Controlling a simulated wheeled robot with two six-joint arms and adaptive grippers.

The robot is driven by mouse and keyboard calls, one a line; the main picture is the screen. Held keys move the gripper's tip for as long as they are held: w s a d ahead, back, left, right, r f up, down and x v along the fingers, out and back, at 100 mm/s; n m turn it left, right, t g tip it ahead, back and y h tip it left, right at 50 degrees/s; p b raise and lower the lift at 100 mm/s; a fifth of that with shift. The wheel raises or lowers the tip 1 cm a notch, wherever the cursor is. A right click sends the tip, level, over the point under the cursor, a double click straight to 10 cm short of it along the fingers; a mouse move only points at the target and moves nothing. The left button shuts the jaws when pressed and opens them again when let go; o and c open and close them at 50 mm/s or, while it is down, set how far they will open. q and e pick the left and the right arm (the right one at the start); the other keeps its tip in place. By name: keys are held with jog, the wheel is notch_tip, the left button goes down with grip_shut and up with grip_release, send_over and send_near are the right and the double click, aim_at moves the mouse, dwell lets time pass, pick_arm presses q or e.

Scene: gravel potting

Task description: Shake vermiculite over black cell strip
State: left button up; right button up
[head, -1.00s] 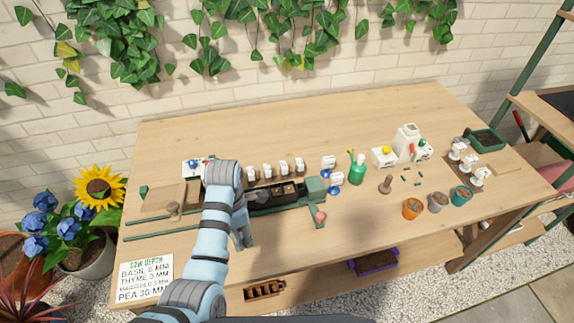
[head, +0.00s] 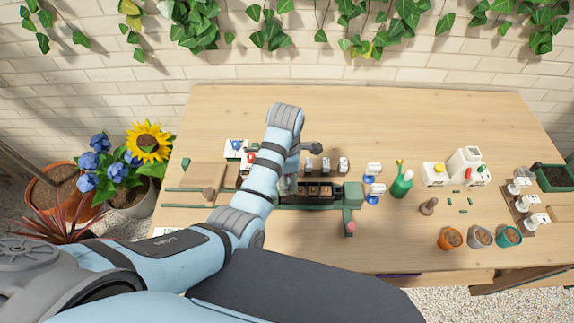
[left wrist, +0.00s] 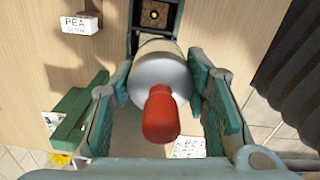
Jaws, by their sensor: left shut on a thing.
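The black cell strip (head: 333,200) lies in a green holder at the middle of the table, with brown soil in its cells. Its end shows in the left wrist view (left wrist: 138,18), where one cell holds a yellow dot on the soil. My left gripper (left wrist: 160,100) is shut on a pale shaker (left wrist: 163,72) with a red end (left wrist: 161,115), which points at the wrist camera. In the head view my left gripper (head: 288,184) is at the strip's left end, partly hidden by my forearm. The shaker cannot be made out there. My right gripper is not in view.
Small labelled white blocks (head: 325,164) stand behind the strip. A green block (head: 353,192) is at its right end, with white-and-blue items (head: 375,192) and a green bottle (head: 401,182) beyond. Small pots (head: 480,236) stand front right.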

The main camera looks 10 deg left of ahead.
pick_arm(q)
jog(key=shift+a+f, duration=0.1)
jog(key=shift+f, duration=0.05)
jog(key=shift+w+f, duration=0.15)
jog(key=shift+w, duration=0.1)
jog(key=shift+w+d+f, duration=0.25)
jog(key=shift+w+d, duration=0.05)
jog(key=shift+w, duration=0.2)
jog(key=shift+w+d+f, duration=0.2)
jog(key=shift+w+d, duration=0.05)
jog(key=shift+w, duration=0.25)
jog(key=shift+s+r, duration=0.1)
jog(key=shift+s+a+r, duration=0.15)
jog(key=shift+s+a, duration=0.5)
jog(key=shift+a, duration=0.2)
jog(key=shift+w+d, duration=0.25)
jog(key=shift+d, duration=0.6)
jog(key=shift+a, duration=0.9)
jog(key=shift+d, duration=0.95)
jog(key=shift+w+d, duration=0.1)
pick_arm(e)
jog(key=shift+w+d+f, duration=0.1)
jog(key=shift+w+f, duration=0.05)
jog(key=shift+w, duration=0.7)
